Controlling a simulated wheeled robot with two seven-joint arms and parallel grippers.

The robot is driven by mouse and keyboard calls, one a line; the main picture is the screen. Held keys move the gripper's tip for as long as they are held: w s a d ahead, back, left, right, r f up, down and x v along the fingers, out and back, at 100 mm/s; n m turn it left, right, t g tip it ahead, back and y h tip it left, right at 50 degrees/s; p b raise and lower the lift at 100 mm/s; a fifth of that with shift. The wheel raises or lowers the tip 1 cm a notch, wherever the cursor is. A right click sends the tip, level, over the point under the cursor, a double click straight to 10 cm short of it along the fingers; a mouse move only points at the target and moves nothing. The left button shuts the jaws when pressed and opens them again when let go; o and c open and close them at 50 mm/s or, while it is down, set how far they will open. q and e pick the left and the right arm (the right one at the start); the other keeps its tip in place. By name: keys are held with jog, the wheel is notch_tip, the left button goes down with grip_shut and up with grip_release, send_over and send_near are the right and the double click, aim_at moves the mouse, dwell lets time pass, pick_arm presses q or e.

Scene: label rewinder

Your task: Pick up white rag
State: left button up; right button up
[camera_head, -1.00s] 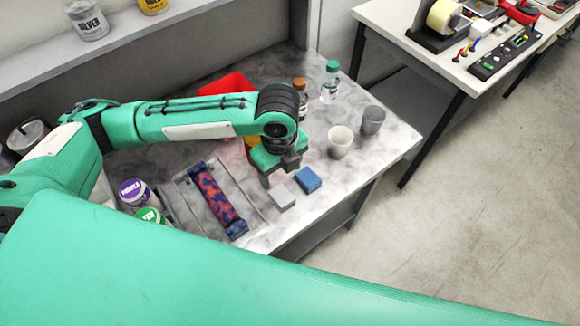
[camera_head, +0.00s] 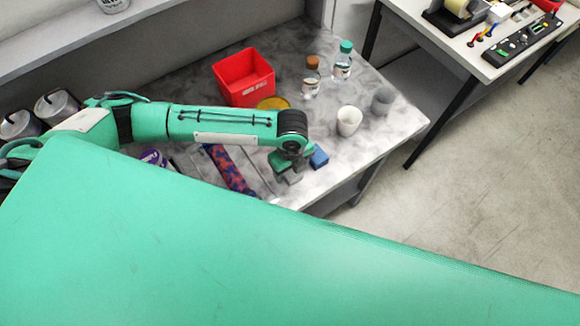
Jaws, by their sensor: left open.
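The white rag, a small pale grey-white block (camera_head: 293,179), lies on the marbled table near its front edge, just left of a blue block (camera_head: 319,156). My left gripper (camera_head: 288,170) points down right over the white rag and hides part of it. Its jaws are open, and I cannot tell whether the fingers stand around the rag or above it. My right gripper is not in view.
A red bin (camera_head: 244,77), a yellow round item (camera_head: 272,103), two bottles (camera_head: 311,78), a white cup (camera_head: 349,121) and a grey cup (camera_head: 382,102) stand behind. My green body covers the foreground.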

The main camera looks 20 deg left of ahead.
aim_at(291, 171)
pick_arm(q)
jog(key=shift+f, duration=0.65)
jog(key=c, duration=1.1)
jog(key=shift+o, duration=0.2)
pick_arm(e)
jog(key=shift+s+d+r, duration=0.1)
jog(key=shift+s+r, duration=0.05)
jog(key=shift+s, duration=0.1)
